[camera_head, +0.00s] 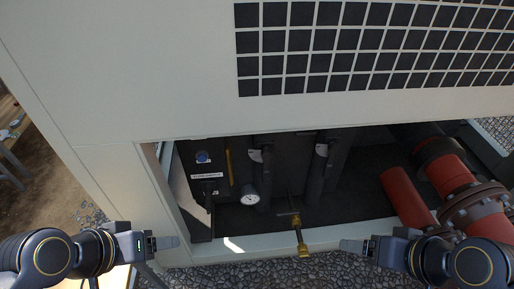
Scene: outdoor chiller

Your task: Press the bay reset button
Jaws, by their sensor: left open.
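A round blue button (202,157) sits on a dark panel (208,218) inside the open bay of the chiller, at the bay's left side. A small white label (207,176) is below it. My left gripper (174,242) is at the lower left, open and empty, below and to the left of the button and well apart from it. My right gripper (345,245) is at the lower right, in front of the bay's lower edge, apart from the button. Its fingers are too small and side-on to tell whether they are open.
A white gauge (250,196), a yellow bar (229,167) and a brass valve (302,248) are in or at the bay. Red pipes (408,197) with flanges fill the right. The light cabinet wall (130,75) surrounds the opening. Gravel (290,270) lies below.

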